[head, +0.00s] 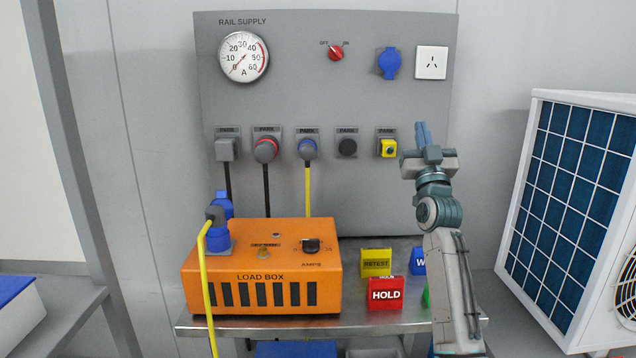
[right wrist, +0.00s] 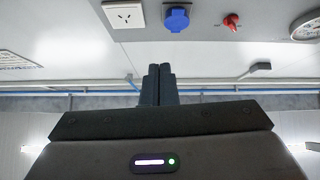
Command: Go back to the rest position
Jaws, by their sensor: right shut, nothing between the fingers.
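My right gripper (head: 422,135) points up in front of the right part of the grey rail supply panel (head: 300,100), below the white wall socket. Its two fingers are together with nothing between them. In the right wrist view the right gripper (right wrist: 155,84) shows the same closed fingers, with the panel beyond them, seen upside down. My right arm rises from the lower right of the head view, in front of the shelf. My left gripper is not in the head view.
An orange load box (head: 262,290) stands on the metal shelf (head: 250,327) with a blue plug and yellow cable. HOLD (head: 385,293) and RETEST (head: 376,262) blocks stand beside it. A unit with a blue grid (head: 570,200) is at right. Parked plugs hang on the panel.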

